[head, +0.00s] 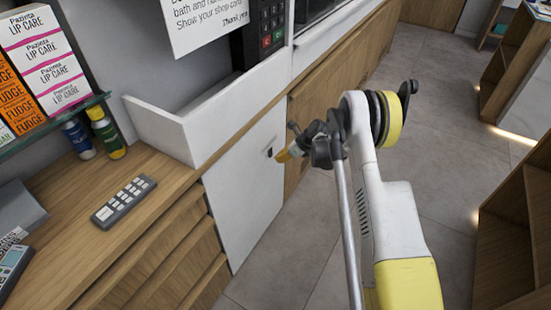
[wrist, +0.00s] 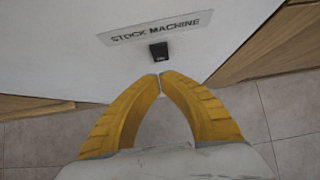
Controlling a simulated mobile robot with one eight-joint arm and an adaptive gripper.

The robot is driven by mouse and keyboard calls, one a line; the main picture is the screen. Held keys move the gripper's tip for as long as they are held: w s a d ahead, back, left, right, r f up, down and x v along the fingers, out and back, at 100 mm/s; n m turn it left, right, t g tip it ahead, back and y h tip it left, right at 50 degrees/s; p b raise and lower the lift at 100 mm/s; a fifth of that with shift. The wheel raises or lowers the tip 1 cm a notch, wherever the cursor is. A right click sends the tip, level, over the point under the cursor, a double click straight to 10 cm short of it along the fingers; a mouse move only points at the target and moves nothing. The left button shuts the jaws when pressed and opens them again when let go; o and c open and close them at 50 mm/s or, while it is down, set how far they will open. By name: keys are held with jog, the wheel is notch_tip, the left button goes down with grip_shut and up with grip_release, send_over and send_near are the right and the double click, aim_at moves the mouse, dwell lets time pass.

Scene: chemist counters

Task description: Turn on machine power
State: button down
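The stock machine's white front panel (head: 243,190) is set into the wooden counter in the head view. A small black switch (head: 269,152) is on it. In the wrist view the switch (wrist: 159,52) sits just below a "STOCK MACHINE" label (wrist: 155,28). My gripper (wrist: 159,77) has yellow fingers whose tips meet, with nothing between them. The tips are just below the switch in the wrist view, with a small gap in the picture. In the head view my gripper (head: 281,156) is just right of the switch. The switch's on or off state is too small to tell.
A remote control (head: 124,201) lies on the wooden counter at left. Boxes of lip care (head: 52,60) and two bottles (head: 106,132) stand near it. A keypad (head: 271,24) is above the white tray (head: 190,130). Tiled floor (head: 430,130) is open to the right, before wooden shelves (head: 510,230).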

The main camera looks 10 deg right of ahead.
jog(key=p+v, duration=0.4)
jog(key=v, duration=0.6)
jog(key=shift+s+d, duration=0.3)
